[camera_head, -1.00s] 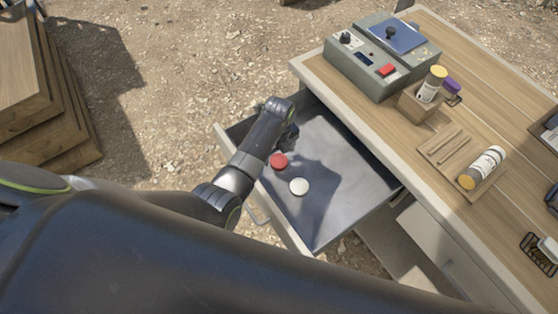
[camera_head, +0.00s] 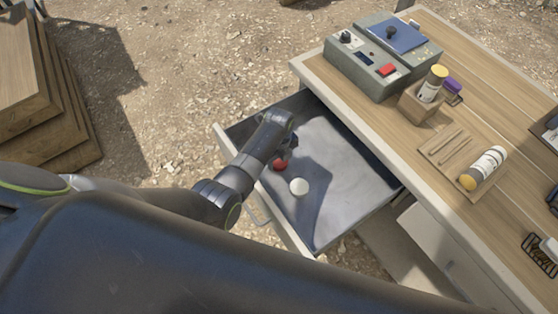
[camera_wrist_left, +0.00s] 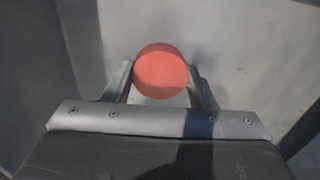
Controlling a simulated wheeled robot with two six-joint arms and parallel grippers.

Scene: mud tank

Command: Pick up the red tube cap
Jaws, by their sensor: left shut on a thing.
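The red tube cap (camera_head: 280,165) is in the open drawer (camera_head: 345,195) of the wooden-topped desk. In the left wrist view the cap (camera_wrist_left: 160,72) sits between the two fingers of my left gripper (camera_wrist_left: 160,85), which is shut on it. In the head view the left gripper (camera_head: 285,157) reaches down into the drawer and partly hides the cap. A white cap (camera_head: 299,187) lies on the drawer floor just below and right of the red one. My right gripper is not in view.
On the desk stand a grey device with a red button (camera_head: 380,60), a wooden holder with a yellow-capped tube (camera_head: 431,85), and a wooden tray with another tube (camera_head: 483,168). Stacked wooden steps (camera_head: 40,95) are at the left. The drawer's right part is clear.

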